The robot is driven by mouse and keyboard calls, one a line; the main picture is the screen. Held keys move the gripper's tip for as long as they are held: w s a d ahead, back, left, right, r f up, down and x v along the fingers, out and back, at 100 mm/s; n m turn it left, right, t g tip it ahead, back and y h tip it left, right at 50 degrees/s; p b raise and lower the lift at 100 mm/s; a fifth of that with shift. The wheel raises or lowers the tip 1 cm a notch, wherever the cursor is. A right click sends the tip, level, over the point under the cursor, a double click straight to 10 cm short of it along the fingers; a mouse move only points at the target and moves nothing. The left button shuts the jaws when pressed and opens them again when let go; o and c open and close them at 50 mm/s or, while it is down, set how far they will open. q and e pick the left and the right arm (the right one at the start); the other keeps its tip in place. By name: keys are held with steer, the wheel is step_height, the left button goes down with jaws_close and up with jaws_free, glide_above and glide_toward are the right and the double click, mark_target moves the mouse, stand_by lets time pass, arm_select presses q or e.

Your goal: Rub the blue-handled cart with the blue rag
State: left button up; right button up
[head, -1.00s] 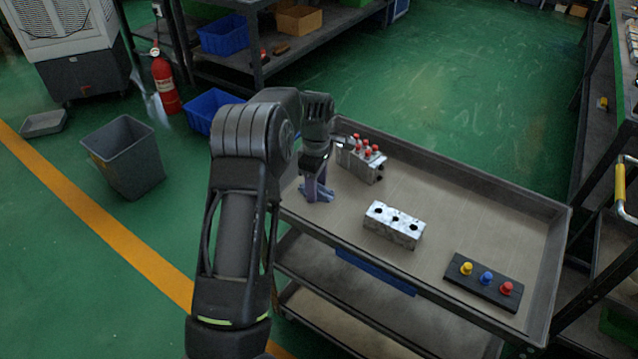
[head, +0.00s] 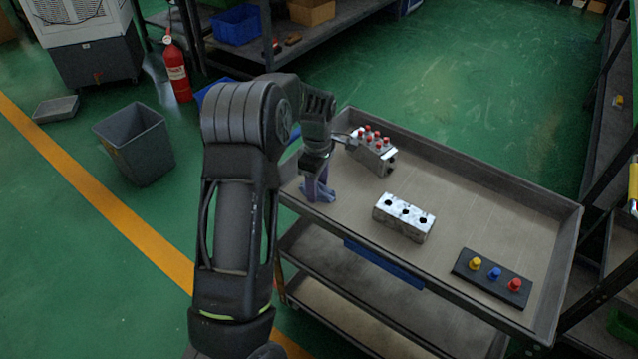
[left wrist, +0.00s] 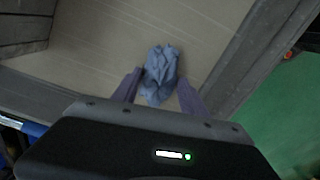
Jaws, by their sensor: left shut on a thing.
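The cart (head: 470,190) has a grey-beige top tray with raised edges and shelves below. A blue bar (head: 385,264) shows along its near side. My left gripper (head: 318,190) is low over the tray's left end, pointing down. In the left wrist view, its purple fingers (left wrist: 158,92) are shut on the crumpled blue rag (left wrist: 160,66), which is at the tray surface near a raised edge. Whether the rag presses on the surface is hard to tell. In the head view the rag is mostly hidden by the gripper. My right gripper is out of view.
On the tray are a metal block with red caps (head: 372,150), a block with dark holes (head: 403,217) and a black plate with yellow, blue and red knobs (head: 492,277). A grey bin (head: 135,145) stands on the floor at left. The tray's right part has bare room.

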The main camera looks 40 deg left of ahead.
mark_target(308, 204)
arm_select(q)
steer(key=shift+s, duration=0.1)
steer(key=shift+s+d+f, duration=0.1)
steer(key=shift+s+f, duration=0.1)
steer(key=shift+s, duration=1.75)
steer(key=shift+r+p, duration=2.35)
steer(key=shift+r, duration=0.75)
steer(key=shift+w, duration=0.1)
step_height(308, 204, up, 3)
steer(key=shift+p, duration=1.25)
